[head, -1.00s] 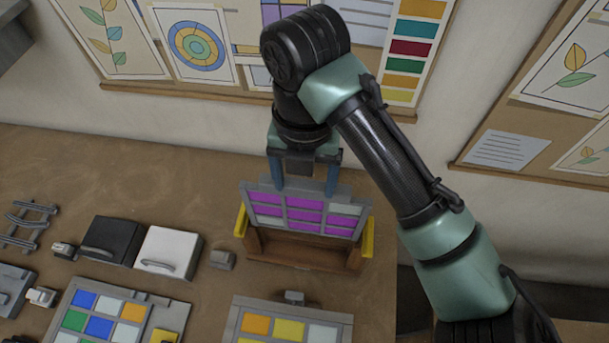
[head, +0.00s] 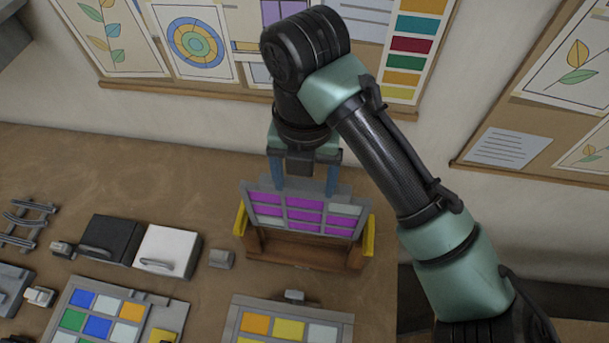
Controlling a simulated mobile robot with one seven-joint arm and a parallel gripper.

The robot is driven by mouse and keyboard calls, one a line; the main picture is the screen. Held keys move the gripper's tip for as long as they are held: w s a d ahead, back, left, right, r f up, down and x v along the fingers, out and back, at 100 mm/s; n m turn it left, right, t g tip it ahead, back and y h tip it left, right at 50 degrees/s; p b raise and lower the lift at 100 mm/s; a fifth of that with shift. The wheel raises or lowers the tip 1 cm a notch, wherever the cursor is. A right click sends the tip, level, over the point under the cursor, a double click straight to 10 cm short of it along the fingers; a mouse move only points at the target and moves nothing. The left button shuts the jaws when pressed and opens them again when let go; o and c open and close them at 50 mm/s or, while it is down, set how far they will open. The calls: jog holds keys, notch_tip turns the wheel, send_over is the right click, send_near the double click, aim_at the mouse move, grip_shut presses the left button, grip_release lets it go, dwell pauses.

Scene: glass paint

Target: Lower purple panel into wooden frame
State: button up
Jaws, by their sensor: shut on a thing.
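The purple panel (head: 303,214) is a grey-framed grid of purple and pale panes. It stands upright, tilted a little in the picture, between the yellow-tipped side posts of the wooden frame (head: 300,252). My gripper (head: 305,187) is above the panel, its two blue fingers pointing down, shut on the panel's top edge. The panel's lower edge is near the frame's wooden base. I cannot tell whether it touches the base or sits in the side posts.
A small grey block (head: 222,259) lies left of the frame. A white box (head: 168,250) and a black box (head: 110,240) stand further left. Panels with blue and green panes (head: 98,326) and with yellow and orange panes (head: 288,328) lie in front. The table behind is clear.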

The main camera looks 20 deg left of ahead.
aim_at(305, 222)
jog(key=shift+f+b, duration=6.55)
jog(key=shift+f, duration=1.15)
jog(key=o, duration=1.4)
jog(key=shift+c, duration=0.2)
notch_tip(305, 222, up, 7)
jog(key=p, duration=0.6)
